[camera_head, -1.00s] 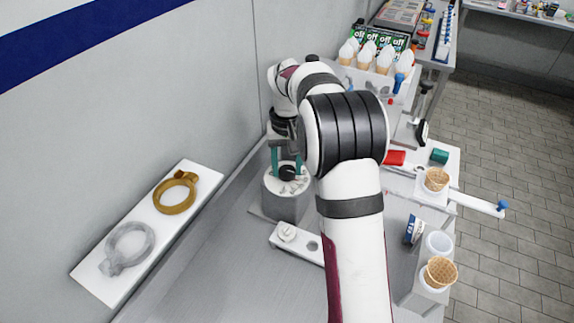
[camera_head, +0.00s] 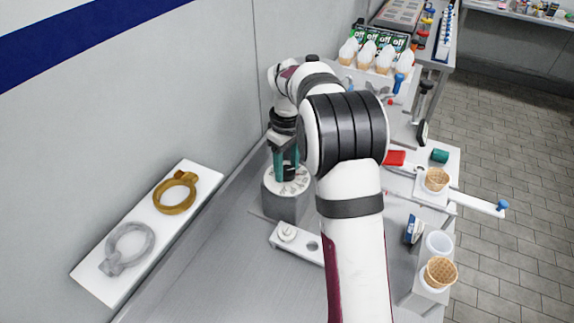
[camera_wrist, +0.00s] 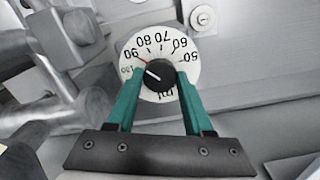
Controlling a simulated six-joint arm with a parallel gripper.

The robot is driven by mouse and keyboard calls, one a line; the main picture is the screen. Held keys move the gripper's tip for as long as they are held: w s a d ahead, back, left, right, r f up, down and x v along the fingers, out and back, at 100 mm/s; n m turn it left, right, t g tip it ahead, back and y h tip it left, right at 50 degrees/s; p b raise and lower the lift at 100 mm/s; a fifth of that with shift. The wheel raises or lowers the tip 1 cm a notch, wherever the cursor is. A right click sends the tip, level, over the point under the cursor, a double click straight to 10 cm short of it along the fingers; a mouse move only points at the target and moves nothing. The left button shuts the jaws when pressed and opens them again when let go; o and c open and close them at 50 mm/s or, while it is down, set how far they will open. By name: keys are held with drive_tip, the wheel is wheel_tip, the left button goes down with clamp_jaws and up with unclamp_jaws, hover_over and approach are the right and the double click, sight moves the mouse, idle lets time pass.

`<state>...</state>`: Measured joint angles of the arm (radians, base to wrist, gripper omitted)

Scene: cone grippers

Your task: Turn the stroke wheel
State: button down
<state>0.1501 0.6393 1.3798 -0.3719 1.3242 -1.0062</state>
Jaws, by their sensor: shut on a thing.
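The stroke wheel is a white dial with black numbers and "ml" (camera_wrist: 182,50) around a black knob (camera_wrist: 157,86). A white mark on the knob and a red line point toward the 90. In the head view the dial (camera_head: 300,187) tops a grey cylinder, its knob mostly hidden behind my fingers. My gripper (camera_wrist: 158,76) has green fingers and is shut on the black knob, one finger on each side. In the head view my gripper (camera_head: 285,177) reaches down onto the dial from above.
A white bracket with a round knob (camera_head: 287,232) stands just in front of the dial. A wall panel with a yellow ring (camera_head: 176,192) and a grey ring (camera_head: 127,248) is at left. Cone holders with a waffle cone (camera_head: 440,270) stand at right. The left bench top is clear.

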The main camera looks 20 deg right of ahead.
sight(287, 171)
idle(0.4)
drive_tip(key=shift+c, duration=1.5)
unclamp_jaws()
drive_tip(key=shift+r, duration=0.1)
wheel_tip(287, 171, up, 16)
